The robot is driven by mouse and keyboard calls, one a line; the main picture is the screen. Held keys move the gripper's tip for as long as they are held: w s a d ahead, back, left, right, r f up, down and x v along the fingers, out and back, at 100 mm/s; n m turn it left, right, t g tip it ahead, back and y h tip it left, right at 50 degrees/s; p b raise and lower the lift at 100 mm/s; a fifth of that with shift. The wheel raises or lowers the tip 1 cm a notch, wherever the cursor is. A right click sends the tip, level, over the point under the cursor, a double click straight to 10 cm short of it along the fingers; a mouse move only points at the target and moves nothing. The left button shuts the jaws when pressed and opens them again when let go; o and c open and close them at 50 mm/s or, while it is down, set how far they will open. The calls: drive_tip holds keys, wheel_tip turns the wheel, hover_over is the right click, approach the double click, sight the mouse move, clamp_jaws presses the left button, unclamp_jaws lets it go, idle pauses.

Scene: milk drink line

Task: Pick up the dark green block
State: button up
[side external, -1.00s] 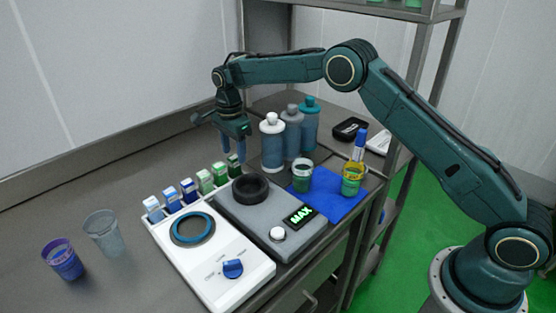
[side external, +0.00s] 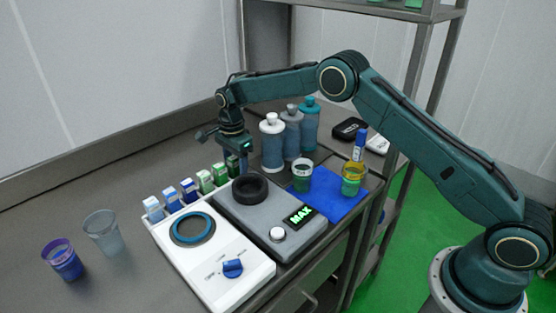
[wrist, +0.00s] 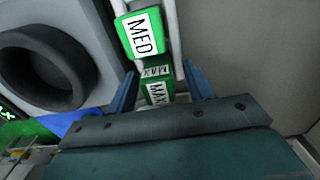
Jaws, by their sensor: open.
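Small labelled blocks stand in a row along the back edge of the white unit in the side view. The dark green block, labelled MAX (wrist: 157,93), is at the far right end of that row, where my gripper largely hides it in the side view. In the wrist view it lies between my two blue fingers. My gripper (side external: 233,163) points down over that end with its fingers apart, one on each side of the block. Whether they touch it cannot be told. The neighbouring green block, labelled MED (wrist: 140,36), stands just beyond it.
The grey unit with a black ring (side external: 250,187) is close beside the block row. Bottles (side external: 271,146) stand behind it. A green-filled cup (side external: 302,176) is by the blue mat (side external: 335,205). Two cups (side external: 103,232) stand at the left, with bare table around them.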

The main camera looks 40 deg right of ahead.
drive_tip(key=c, duration=1.1)
drive_tip(key=shift+o, duration=0.2)
drive_tip(key=shift+r, duration=0.2)
wheel_tip(320, 180, up, 20)
drive_tip(key=shift+f, duration=0.2)
